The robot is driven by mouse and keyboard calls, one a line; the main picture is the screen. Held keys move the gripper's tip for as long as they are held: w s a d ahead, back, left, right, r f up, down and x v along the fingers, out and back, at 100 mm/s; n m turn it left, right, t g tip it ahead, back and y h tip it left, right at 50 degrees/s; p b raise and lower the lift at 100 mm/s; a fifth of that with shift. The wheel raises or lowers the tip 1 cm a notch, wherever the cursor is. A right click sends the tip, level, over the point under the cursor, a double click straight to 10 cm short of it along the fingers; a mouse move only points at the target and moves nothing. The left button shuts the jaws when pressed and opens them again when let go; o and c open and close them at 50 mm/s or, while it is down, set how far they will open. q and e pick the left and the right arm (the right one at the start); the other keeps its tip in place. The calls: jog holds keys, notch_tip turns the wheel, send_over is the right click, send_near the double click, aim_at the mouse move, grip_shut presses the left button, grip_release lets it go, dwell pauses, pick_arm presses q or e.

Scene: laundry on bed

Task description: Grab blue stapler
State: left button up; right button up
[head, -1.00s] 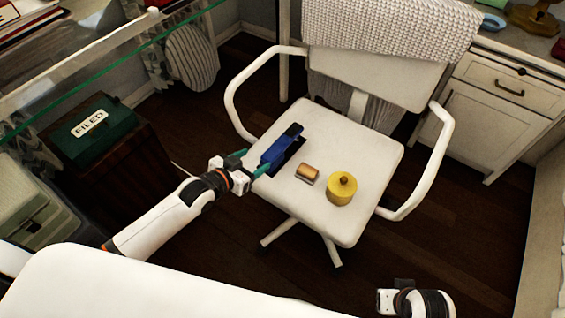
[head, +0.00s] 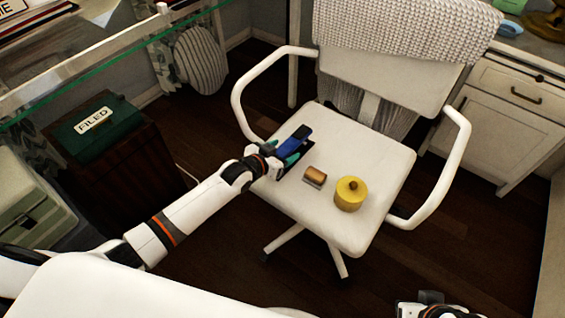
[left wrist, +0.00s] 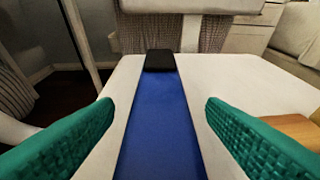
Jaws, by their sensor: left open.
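The blue stapler (head: 294,142) lies on the white chair's seat, near its left side, with a black end pointing toward the backrest. My left gripper (head: 281,163) is open at the stapler's near end. In the left wrist view the stapler (left wrist: 160,118) runs lengthwise between the two green fingers of the left gripper (left wrist: 160,140), with a gap on each side. The stapler's near end is cut off in that view. Part of my right arm (head: 432,306) shows at the bottom right edge; its fingers cannot be made out.
Curved armrests flank the seat. A green box marked FILED (head: 95,127) sits on a dark cabinet at left.

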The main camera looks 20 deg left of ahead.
pick_arm(q)
jog(key=shift+w, duration=0.1)
grip_shut()
dwell(0.3)
jog(key=shift+w+r, duration=0.15)
jog(key=shift+r, duration=0.1)
